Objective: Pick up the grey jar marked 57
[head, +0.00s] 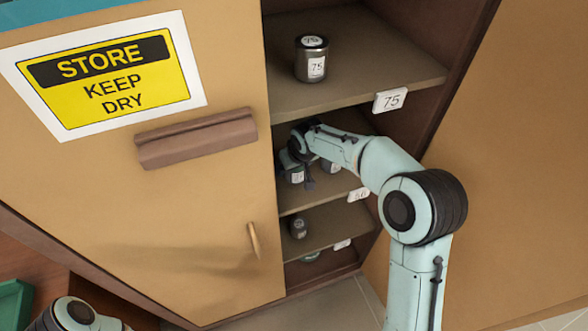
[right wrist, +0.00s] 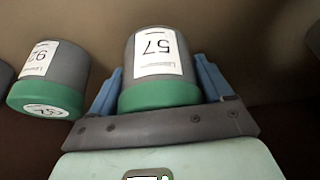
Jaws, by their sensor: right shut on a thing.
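In the right wrist view, the grey jar marked 57 (right wrist: 158,76) has a green lid and a white label, which appears upside down. It stands between the two blue fingers of my right gripper (right wrist: 160,88), which is shut on it. In the head view, my right gripper (head: 302,158) reaches into the cupboard's middle shelf space and hides much of what it holds. The small labels on the jars there are too small to read surely. My left gripper is not in view.
Another grey jar with a green lid (right wrist: 48,80) stands close beside the held one. A jar marked 75 (head: 312,62) stands on the shelf above, and a smaller jar (head: 298,228) below. The cupboard door marked STORE KEEP DRY (head: 200,215) bounds the left side.

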